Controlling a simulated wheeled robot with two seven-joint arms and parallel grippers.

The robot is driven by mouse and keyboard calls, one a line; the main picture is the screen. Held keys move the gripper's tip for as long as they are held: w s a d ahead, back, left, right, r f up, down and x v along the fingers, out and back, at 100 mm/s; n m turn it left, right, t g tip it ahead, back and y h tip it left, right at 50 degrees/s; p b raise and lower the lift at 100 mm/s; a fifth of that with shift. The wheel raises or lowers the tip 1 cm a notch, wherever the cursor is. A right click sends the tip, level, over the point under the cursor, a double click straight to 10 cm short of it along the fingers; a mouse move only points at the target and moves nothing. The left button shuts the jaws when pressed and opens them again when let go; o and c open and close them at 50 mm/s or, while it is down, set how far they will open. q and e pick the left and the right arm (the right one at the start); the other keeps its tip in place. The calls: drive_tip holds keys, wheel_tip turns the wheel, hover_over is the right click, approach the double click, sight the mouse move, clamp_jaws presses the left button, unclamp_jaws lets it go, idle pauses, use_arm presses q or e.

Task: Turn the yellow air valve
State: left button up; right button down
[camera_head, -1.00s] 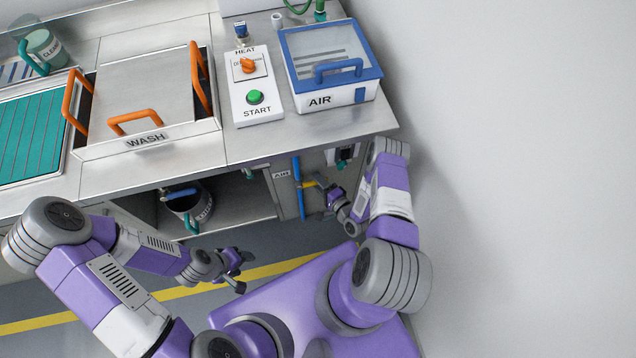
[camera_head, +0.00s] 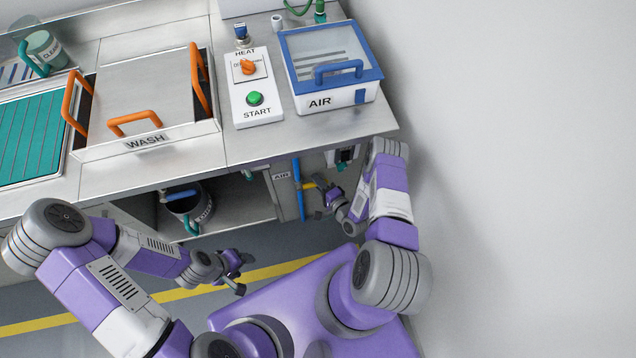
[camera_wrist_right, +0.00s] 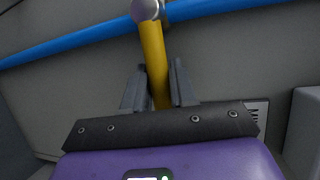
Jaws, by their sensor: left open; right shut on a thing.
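The yellow air valve handle (camera_head: 309,186) is on the blue vertical pipe (camera_head: 297,172) at the cabinet front, beside the AIR label. In the right wrist view the yellow handle (camera_wrist_right: 154,55) runs from a round metal hub (camera_wrist_right: 145,9) on the blue pipe (camera_wrist_right: 80,42) down between my fingers. My right gripper (camera_head: 322,198) is shut on the handle; in the wrist view its fingers (camera_wrist_right: 158,88) lie on both sides of it. The handle's lower end is hidden by the gripper. My left gripper (camera_head: 242,270) is open and empty above the floor, away from the valve.
The steel counter (camera_head: 190,172) overhangs the valve. On it are the AIR box (camera_head: 345,92), the START panel (camera_head: 257,110) and the WASH basin (camera_head: 146,140). A pot (camera_head: 190,207) stands on the open shelf below. A plain wall (camera_head: 520,180) is at right.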

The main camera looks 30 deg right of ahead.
drive_tip(key=shift+r, duration=0.1)
drive_tip(key=r+n+g+h+p, duration=0.1)
drive_tip(key=r+n+p, duration=0.1)
drive_tip(key=p, duration=0.1)
drive_tip(key=shift+a, duration=0.1)
drive_tip(key=shift+a+r+n+g+h+p, duration=0.3)
drive_tip(key=shift+r+n+h+p, duration=0.15)
drive_tip(key=shift+n+p, duration=0.5)
drive_tip(key=shift+w+a+r+n+g+h+p, duration=0.1)
drive_tip(key=shift+a+r+n+g+h+p, duration=0.2)
drive_tip(key=shift+n+p, duration=0.4)
drive_tip(key=shift+d, duration=0.1)
drive_tip(key=c, duration=1)
unclamp_jaws()
